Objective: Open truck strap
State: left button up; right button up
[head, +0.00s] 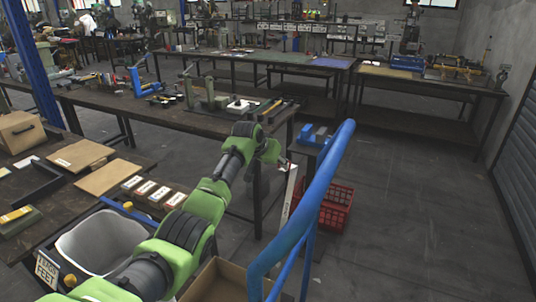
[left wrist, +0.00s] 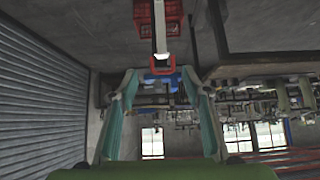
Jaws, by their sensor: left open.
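A pale upright band (head: 290,192), which looks like the truck strap, stands beside a blue tubular truck frame (head: 312,190) in the head view. In the left wrist view the pale band (left wrist: 159,30) comes down from the top and ends in a red-edged piece (left wrist: 176,64). My left gripper (head: 284,163) is at the band's upper end. In the left wrist view its two teal fingers (left wrist: 160,75) are spread wide and empty. The red-edged end lies at or just beyond the gap between the fingertips; I cannot tell whether they touch. My right gripper is not in view.
A red crate (head: 338,207) sits on the floor behind the blue frame. A dark workbench (head: 190,122) with tools stands close behind my left arm. A grey bin (head: 98,244) and a cardboard box (head: 222,282) are near the front. Floor at the right is clear.

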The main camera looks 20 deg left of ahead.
pick_arm(q)
jog(key=v, duration=0.9)
jog(key=shift+d+r, duration=0.15)
jog(key=shift+d, duration=0.05)
dwell(0.3)
